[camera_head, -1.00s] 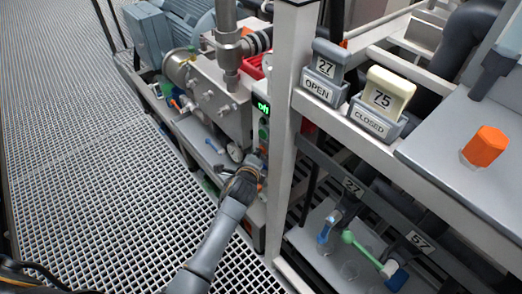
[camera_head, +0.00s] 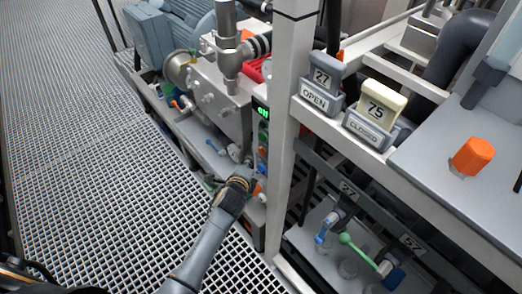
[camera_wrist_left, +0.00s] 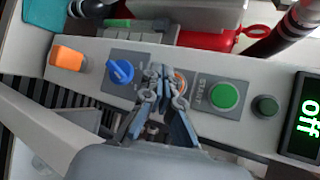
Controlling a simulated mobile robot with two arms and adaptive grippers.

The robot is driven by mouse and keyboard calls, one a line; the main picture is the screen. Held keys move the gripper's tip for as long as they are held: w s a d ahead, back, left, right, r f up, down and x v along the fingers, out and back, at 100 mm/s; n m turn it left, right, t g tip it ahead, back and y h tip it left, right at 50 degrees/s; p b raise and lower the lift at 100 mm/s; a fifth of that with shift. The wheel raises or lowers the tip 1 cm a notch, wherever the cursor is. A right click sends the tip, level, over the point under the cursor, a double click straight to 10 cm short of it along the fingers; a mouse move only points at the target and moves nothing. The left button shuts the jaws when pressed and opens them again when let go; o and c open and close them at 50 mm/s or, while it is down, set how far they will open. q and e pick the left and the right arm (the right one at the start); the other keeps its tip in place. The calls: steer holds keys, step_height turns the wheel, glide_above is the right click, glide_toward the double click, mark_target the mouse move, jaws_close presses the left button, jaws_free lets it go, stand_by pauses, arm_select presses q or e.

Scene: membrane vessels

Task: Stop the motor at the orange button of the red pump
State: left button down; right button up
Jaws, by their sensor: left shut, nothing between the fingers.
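The control panel (camera_wrist_left: 150,62) fills the left wrist view. My left gripper (camera_wrist_left: 168,78) is shut and empty, with its fingertips in front of the orange button (camera_wrist_left: 181,77). The fingers hide most of that button, and I cannot tell whether they touch it. A green START button (camera_wrist_left: 223,95) is to its right and a blue knob (camera_wrist_left: 120,72) to its left. The panel display (camera_wrist_left: 306,117) reads "off" in green. In the head view my left gripper (camera_head: 250,172) is at the narrow panel beside the white post. My right gripper is not in view.
An orange switch (camera_wrist_left: 68,57) sits at the panel's left end. The white post (camera_head: 288,110) stands right beside the panel. Number-tagged holders (camera_head: 320,90), an orange knob (camera_head: 473,156) and low valves are farther right. Open grating (camera_head: 90,180) lies to the left.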

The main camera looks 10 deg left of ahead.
arm_select(q)
steer(key=shift+s+a+p, duration=0.6)
steer(key=shift+s+a, duration=0.35)
steer(key=shift+s, duration=0.3)
steer(key=s+a+f+n+g, duration=0.1)
steer(key=s+f+n+g, duration=0.3)
steer(key=s+f, duration=0.8)
steer(key=s+a+f+n+g, duration=0.1)
steer(key=s+f+n+g, duration=0.3)
steer(key=s+f, duration=0.8)
steer(key=s+a+f+n+g, duration=0.2)
steer(key=s+f+n, duration=0.3)
steer(key=s, duration=0.7)
steer(key=s+a+f+n+g, duration=0.1)
steer(key=s+f+n, duration=0.4)
steer(key=s, duration=0.8)
step_height(320, 180, down, 3)
steer(key=shift+a+r+n+g, duration=0.15)
steer(key=shift+a+n+g, duration=0.25)
steer(key=shift+g, duration=0.1)
steer(key=shift+w, duration=0.15)
